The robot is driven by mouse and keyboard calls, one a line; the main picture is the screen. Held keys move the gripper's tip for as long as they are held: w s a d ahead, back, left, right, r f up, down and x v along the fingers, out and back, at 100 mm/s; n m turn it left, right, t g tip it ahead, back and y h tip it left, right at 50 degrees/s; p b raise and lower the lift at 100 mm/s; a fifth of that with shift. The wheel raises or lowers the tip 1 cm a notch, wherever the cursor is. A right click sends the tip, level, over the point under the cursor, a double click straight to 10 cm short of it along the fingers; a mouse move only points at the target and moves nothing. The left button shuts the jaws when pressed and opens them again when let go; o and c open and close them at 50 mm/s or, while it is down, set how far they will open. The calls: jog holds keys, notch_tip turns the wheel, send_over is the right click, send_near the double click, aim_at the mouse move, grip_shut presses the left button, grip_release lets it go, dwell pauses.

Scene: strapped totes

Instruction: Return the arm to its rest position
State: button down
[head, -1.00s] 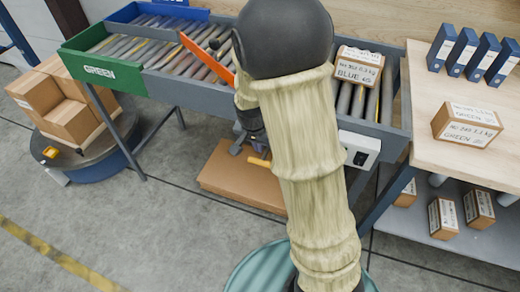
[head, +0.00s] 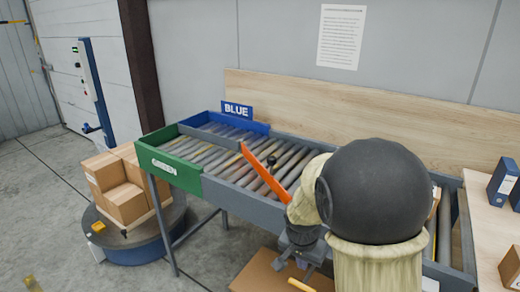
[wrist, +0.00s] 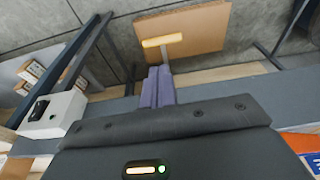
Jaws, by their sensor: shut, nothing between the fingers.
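My arm, in a cream sleeve with a dark round joint, is bent at the lower right of the head view. My gripper (head: 298,264) hangs in front of the roller conveyor (head: 265,205), above a flat brown board (head: 258,276) low down. In the wrist view my gripper (wrist: 160,70) has its two purple-grey fingers together, with nothing between them. Beyond the fingertips a yellow bar on a grey stem (wrist: 165,41) shows against the brown board (wrist: 200,35). My forearm hides part of the conveyor.
An orange bar (head: 262,172) slants across the rollers beside my arm. Green (head: 176,172) and blue (head: 237,110) signed lanes end the conveyor at left. A round blue base (head: 140,243) carries cartons (head: 125,202). A wooden worktop (head: 487,225) stands at right. Floor at left is clear.

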jog(key=s+d+r+n+y, duration=0.1)
jog(key=s+r+n, duration=0.1)
jog(key=s+n, duration=0.75)
notch_tip(320, 180, up, 17)
jog(key=s+m+p, duration=0.2)
jog(key=p, duration=1.5)
jog(key=shift+f, duration=0.2)
jog(key=shift+d+m, duration=0.1)
jog(key=shift+m, duration=0.15)
jog(key=shift+s, duration=0.15)
